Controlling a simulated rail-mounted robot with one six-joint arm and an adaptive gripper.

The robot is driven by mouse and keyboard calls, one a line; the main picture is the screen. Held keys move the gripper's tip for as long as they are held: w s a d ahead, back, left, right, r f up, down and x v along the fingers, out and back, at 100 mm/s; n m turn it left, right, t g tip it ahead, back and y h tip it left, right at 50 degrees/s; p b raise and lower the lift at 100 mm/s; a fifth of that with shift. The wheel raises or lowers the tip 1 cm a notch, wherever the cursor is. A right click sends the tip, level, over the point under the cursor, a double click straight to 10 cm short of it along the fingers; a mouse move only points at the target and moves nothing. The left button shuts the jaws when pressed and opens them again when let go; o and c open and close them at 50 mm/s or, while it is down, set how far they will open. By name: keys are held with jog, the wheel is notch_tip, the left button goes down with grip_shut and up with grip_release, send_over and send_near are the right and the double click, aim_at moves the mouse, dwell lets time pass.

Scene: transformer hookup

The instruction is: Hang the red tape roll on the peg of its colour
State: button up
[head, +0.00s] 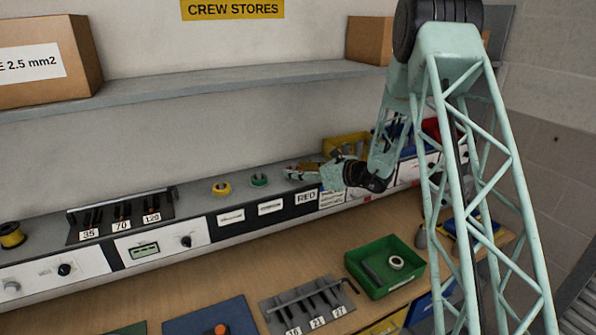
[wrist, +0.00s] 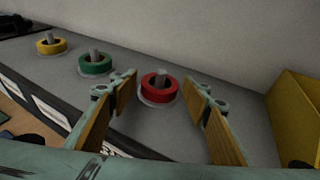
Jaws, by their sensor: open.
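In the wrist view the red tape roll (wrist: 150,92) lies flat around a grey peg (wrist: 162,79), on a pale round base on the grey ledge. My gripper (wrist: 163,84) is open, its two fingers apart on either side of the roll. I see no finger touching it. In the head view my gripper (head: 298,171) is low over the ledge, above the label "RED" (head: 307,197).
A green roll (wrist: 95,66) and a yellow roll (wrist: 50,46) sit around neighbouring pegs to the left. A yellow bin (wrist: 296,112) stands on the right. A green tray (head: 352,259) is on the bench below. A shelf (head: 200,88) runs above.

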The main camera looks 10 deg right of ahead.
jog(key=shift+r, duration=0.15)
jog(key=b+v, duration=0.2)
jog(key=v, duration=1)
jog(key=shift+a, duration=0.1)
dwell(0.7)
